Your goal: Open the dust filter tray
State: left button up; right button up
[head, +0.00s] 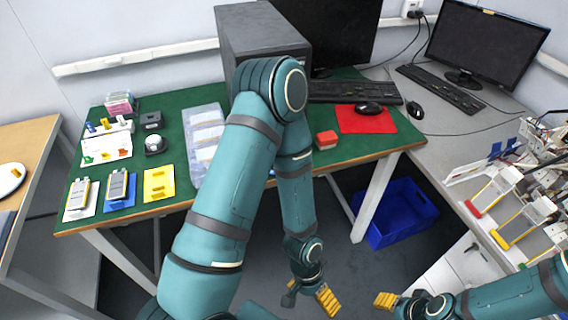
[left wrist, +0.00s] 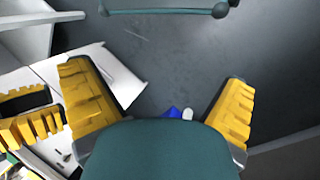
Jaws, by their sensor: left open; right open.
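A dark computer tower (head: 262,42) stands at the back of the green-topped table, partly hidden by my left arm. I cannot make out a dust filter tray on it. My left gripper (head: 312,297) hangs low in front of the table, well away from the tower.
The green table (head: 350,158) holds pouch cells (head: 117,186), a clear tray (head: 203,140), a red block (head: 326,140) and a keyboard (head: 350,92). A blue bin (head: 395,213) sits on the floor below. A grey bench with a rack (head: 505,185) is at right.

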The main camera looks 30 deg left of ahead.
pick_arm(q)
jog(key=s+a+m+g+y, duration=0.4)
jog(key=s+a+m+y, duration=0.1)
jog(key=s+m, duration=0.1)
jog(key=a+r+m+y, duration=0.2)
jog(key=a+m+y, duration=0.4)
jog(key=a+y, duration=0.15)
jog(key=w+r+m+t+y, duration=0.2)
jog(key=w+r+m+t, duration=0.15)
jog(key=w+t, duration=0.3)
jog(key=w+a+r+m+t+y, duration=0.1)
jog(key=w+r+m+t, duration=0.3)
jog(key=w, duration=0.4)
jog(key=w+r+m+t+y, duration=0.2)
jog(key=w+r+m+t, duration=0.15)
jog(key=w+t, duration=0.35)
jog(key=shift+m, duration=0.4)
jog(key=x, duration=0.9)
jog(key=b+x, duration=0.1)
jog(key=x, duration=0.3)
jog(key=shift+a+f, duration=0.2)
jog(key=shift+f, duration=0.1)
pick_arm(e)
jog(key=shift+w+f, duration=0.3)
jog(key=shift+f, duration=0.25)
pick_arm(q)
jog(key=shift+c, duration=0.3)
jog(key=c, duration=1.2)
